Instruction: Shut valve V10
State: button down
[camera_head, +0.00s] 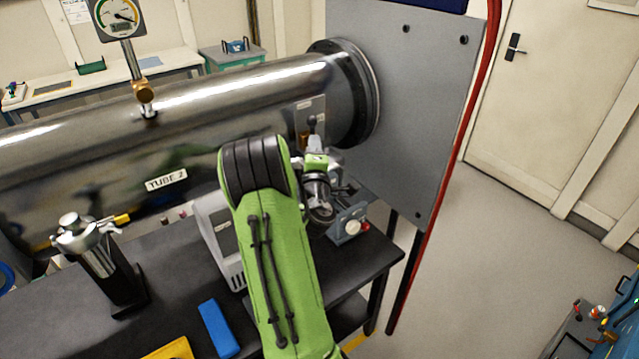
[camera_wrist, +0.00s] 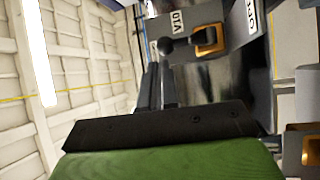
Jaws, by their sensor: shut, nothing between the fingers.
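Valve V10's label (camera_wrist: 172,19) is at the top of the wrist view, on a grey panel. A dark ball-ended handle (camera_wrist: 165,46) shows beside this label, just beyond my fingertips. My gripper (camera_wrist: 157,72) is shut and empty, its fingers pointing toward the ball end. I cannot tell whether they touch it. In the head view, a black ball knob (camera_head: 312,119) stands in front of a grey panel (camera_head: 309,106) beside the tube's flange. My green hand is just below it, and its fingers are hard to make out there.
A square orange fitting with a black knob (camera_wrist: 208,39) sits near the handle. The steel tube (camera_head: 180,110) runs behind my arm to a large grey plate (camera_head: 430,90).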

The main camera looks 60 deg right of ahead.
jog(key=f+b+v, duration=0.1)
jog(key=b+v, duration=0.6)
jog(key=v, duration=0.1)
jog(key=shift+w+b, duration=0.25)
jog(key=shift+b, duration=0.05)
jog(key=shift+a, duration=0.1)
